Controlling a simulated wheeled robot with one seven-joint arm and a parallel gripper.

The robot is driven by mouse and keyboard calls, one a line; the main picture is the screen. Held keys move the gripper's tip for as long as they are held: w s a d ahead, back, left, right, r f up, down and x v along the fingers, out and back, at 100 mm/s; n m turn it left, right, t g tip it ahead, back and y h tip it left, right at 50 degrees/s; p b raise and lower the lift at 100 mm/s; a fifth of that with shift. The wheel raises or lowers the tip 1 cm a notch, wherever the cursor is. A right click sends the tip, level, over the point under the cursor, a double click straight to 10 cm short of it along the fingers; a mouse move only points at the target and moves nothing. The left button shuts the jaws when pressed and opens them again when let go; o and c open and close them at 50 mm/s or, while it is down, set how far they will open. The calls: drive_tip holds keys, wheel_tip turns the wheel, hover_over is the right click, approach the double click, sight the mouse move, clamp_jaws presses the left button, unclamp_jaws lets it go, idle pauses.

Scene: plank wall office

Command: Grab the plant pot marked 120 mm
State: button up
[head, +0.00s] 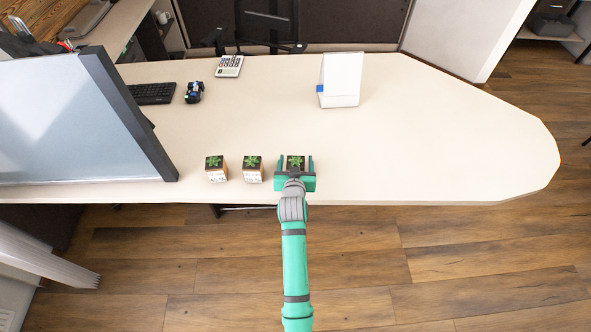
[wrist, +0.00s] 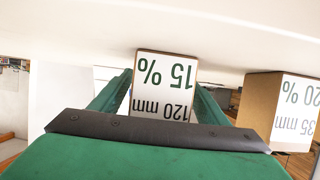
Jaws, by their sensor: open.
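Three small plant pots with green leaves on top stand in a row near the front edge of the desk. The rightmost pot (head: 295,161) is between the fingers of my gripper (head: 295,164). In the wrist view, upside down, this pot (wrist: 166,75) shows a white face with green "15 %" and "120 mm". My gripper (wrist: 165,92) is open, with one finger on each side of it. The middle pot (head: 252,168) is just left; its face in the wrist view (wrist: 297,110) reads "20 %" and, partly cut off, "35 mm". The left pot (head: 216,168) has no readable mark.
The desk (head: 440,140) is clear to the right. A monitor (head: 85,120) stands at the left. A keyboard (head: 152,93), a small dark object (head: 194,92), a calculator (head: 229,66) and a white box-like holder (head: 340,80) are farther back.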

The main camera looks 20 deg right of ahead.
drive_tip(key=c, duration=1.4)
drive_tip(key=shift+r, duration=0.2)
